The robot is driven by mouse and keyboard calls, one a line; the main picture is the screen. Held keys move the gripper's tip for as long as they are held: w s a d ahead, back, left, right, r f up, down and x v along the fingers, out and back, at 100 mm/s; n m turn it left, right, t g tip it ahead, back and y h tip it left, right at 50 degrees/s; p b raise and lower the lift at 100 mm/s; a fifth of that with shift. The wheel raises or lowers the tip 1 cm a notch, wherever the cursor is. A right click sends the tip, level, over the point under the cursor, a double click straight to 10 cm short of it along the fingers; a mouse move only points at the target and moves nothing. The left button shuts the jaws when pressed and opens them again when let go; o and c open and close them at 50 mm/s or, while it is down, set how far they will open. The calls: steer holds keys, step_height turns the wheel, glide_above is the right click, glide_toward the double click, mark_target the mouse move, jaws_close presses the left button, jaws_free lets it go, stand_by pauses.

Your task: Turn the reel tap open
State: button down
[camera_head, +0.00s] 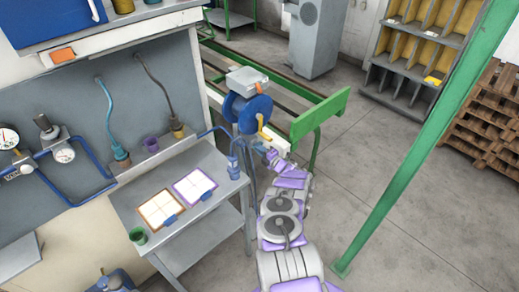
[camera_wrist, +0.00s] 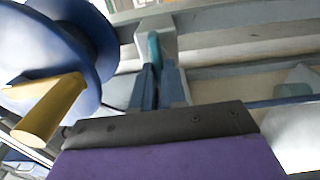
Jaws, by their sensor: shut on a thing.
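The blue hose reel (camera_head: 247,110) stands at the far end of the bench, with a yellow crank handle (camera_head: 263,127) on its side. In the wrist view the reel (camera_wrist: 85,40) fills the upper left, and its yellow handle (camera_wrist: 45,112) points toward the lower left. My gripper (camera_wrist: 157,75) is shut on a small teal lever (camera_wrist: 154,47), which appears to be the reel tap. The lever stands upright between the fingers, in front of a pale bracket. In the head view my gripper (camera_head: 268,153) is just below the reel, and the tap is too small to make out.
A grey bench (camera_head: 200,158) with two framed white cards (camera_head: 194,185) is left of my arm. A green-framed conveyor (camera_head: 318,112) lies behind the reel. A green post (camera_head: 415,140) slants at the right. Open floor (camera_head: 430,225) lies right of my arm.

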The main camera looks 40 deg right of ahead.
steer(key=shift+a+f, duration=0.1)
steer(key=shift+f, duration=0.25)
steer(key=c, duration=1.3)
jaws_free()
steer(key=shift+c, duration=0.2)
steer(key=shift+o, duration=0.8)
steer(key=shift+r, duration=0.15)
steer(key=s+d+p, duration=0.1)
steer(key=s+p, duration=0.1)
steer(key=s, duration=1.5)
steer(key=shift+s+d, duration=0.15)
steer(key=shift+d, duration=0.1)
